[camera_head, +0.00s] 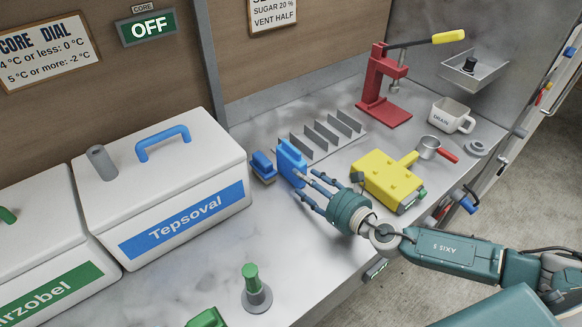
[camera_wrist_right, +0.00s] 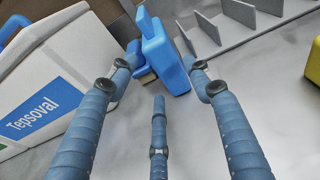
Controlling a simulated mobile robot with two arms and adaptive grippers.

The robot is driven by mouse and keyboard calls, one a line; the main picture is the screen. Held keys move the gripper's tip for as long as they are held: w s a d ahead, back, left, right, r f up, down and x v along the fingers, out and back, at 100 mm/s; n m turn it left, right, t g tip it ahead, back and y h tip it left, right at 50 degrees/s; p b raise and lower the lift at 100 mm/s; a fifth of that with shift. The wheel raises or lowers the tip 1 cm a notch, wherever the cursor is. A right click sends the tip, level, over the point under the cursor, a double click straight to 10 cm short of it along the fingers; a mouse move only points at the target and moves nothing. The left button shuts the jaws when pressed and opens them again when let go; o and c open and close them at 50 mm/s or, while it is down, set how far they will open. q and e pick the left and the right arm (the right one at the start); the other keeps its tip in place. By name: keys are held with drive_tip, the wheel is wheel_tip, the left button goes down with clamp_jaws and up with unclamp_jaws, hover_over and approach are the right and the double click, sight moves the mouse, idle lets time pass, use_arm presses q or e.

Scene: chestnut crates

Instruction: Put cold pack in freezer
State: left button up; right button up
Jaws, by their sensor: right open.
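A blue pack with a raised top (camera_head: 291,163), likely the cold pack, stands upright on the metal counter. It also shows in the right wrist view (camera_wrist_right: 165,58). My right gripper (camera_head: 307,183) is open, its fingers pointing at the pack. In the wrist view two fingertips (camera_wrist_right: 160,66) reach either side of the pack's front; contact cannot be told. A white lidded box marked Tepsoval (camera_head: 165,185), with a blue handle, is shut at left. Another white box with a green label (camera_head: 45,245) is partly cut off. Which thing is the freezer is unclear. My left gripper is not in view.
A small blue brush-like block (camera_head: 263,167) sits beside the pack. A metal divider rack (camera_head: 328,135) stands behind. A yellow block (camera_head: 388,178), a red press (camera_head: 383,90), a white mug (camera_head: 450,116) and a green-topped knob (camera_head: 256,290) surround it.

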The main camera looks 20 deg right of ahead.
sight(289, 167)
drive_tip(key=x, duration=0.3)
drive_tip(key=shift+w+a, duration=0.15)
drive_tip(key=shift+w, duration=0.1)
drive_tip(key=shift+p+x, duration=0.4)
drive_tip(key=shift+x, duration=2.3)
drive_tip(key=shift+d, duration=0.2)
drive_tip(key=shift+c, duration=1.3)
drive_tip(key=shift+w+r, duration=0.1)
clamp_jaws()
